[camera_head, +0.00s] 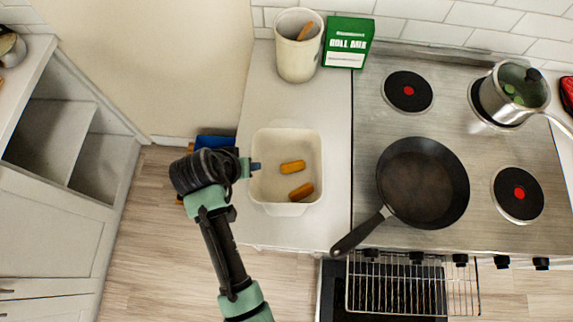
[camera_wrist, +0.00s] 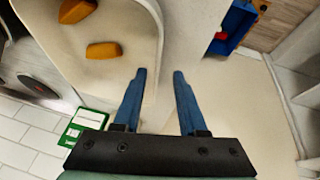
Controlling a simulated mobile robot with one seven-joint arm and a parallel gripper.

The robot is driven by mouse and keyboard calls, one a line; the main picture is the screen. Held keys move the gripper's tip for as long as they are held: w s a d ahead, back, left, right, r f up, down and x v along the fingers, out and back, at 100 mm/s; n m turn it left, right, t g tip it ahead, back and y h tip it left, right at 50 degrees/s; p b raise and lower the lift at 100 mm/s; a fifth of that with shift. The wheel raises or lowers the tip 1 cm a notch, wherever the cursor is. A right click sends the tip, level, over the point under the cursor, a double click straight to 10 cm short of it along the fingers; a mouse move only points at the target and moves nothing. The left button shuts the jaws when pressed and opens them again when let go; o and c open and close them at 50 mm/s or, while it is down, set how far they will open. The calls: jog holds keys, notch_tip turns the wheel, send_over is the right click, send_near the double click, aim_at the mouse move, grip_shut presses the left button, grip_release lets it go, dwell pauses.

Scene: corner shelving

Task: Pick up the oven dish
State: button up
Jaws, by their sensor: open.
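The oven dish (camera_head: 268,187) is a cream, roughly rectangular dish with rounded corners. It stands on the pale counter left of the stove and holds two orange-brown pieces of food (camera_head: 292,167). My gripper (camera_head: 256,166) is at the dish's left side, with its fingertips by the left rim. In the wrist view, the blue fingers of my gripper (camera_wrist: 160,72) are apart with nothing clamped. The dish (camera_wrist: 130,28) lies ahead, and its side wall edge lines up with the gap between the fingers. I cannot tell whether either finger touches it.
A cream crock (camera_head: 298,60) and a green roll mix box (camera_head: 347,45) stand behind the dish. A black frying pan (camera_head: 423,183) is on the stove to the right, its handle reaching toward the counter. A blue container (camera_head: 215,142) sits low beyond the counter's left edge.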

jog(key=shift+s+d+x, duration=0.1)
jog(key=shift+x, duration=0.9)
jog(key=shift+s+d+x, duration=0.1)
jog(key=shift+d+x, duration=0.05)
jog(key=shift+x, duration=0.85)
jog(key=shift+f, duration=0.15)
grip_shut()
jog(key=shift+s, duration=0.1)
